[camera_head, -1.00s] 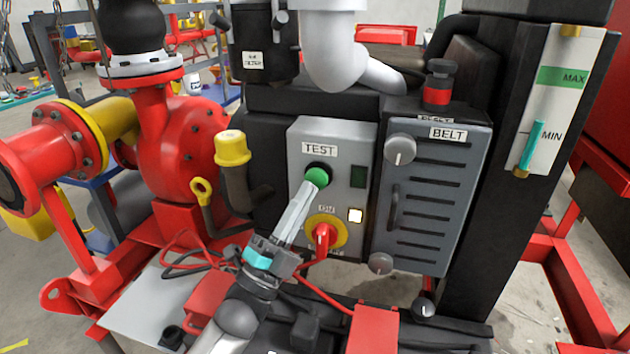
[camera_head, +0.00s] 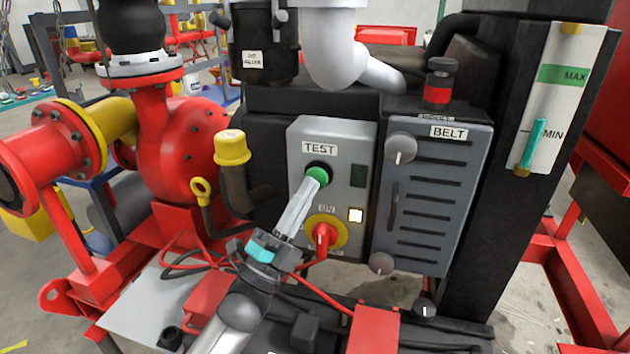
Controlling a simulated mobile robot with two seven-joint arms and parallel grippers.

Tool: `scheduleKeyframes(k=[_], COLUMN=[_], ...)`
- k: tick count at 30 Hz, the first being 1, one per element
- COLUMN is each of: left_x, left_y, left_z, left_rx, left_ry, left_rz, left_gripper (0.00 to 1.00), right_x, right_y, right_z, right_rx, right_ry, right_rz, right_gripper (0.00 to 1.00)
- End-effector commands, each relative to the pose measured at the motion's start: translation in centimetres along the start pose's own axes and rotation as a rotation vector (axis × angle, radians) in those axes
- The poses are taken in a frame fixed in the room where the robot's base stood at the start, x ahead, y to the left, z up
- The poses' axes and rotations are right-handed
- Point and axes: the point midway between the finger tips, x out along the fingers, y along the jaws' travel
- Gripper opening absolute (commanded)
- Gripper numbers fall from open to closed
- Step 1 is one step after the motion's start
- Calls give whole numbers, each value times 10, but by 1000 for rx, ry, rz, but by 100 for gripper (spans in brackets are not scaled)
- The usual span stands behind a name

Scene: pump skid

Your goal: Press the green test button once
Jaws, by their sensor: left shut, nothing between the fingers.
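The green test button (camera_head: 319,174) sits on the grey control box (camera_head: 362,137), just below the "TEST" label. My left gripper (camera_head: 313,182) is shut and empty. Its fingertips point up at the button and overlap its lower left edge in the picture. I cannot tell whether they touch it or whether the button is pushed in. The dark rectangular window (camera_head: 358,176) beside the button is unlit. My right gripper is not in view.
Below the button are a red rotary handle on a yellow disc (camera_head: 341,235) and a lit white lamp (camera_head: 355,215). The belt cover (camera_head: 440,180) stands to the right. A yellow-capped pipe (camera_head: 232,148) and the red pump (camera_head: 190,150) are to the left.

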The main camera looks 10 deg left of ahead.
Motion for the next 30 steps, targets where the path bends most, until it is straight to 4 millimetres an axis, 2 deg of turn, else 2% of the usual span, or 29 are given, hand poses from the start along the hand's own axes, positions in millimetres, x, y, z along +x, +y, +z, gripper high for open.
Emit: scheduleKeyframes(k=[30], left_x=[6], left_y=[5], left_z=[5], left_rx=[-1], left_ry=[-1], left_rz=[1], left_gripper=[0], right_x=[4], right_y=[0], right_z=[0], right_rx=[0], right_ry=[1], right_rz=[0], right_gripper=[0])
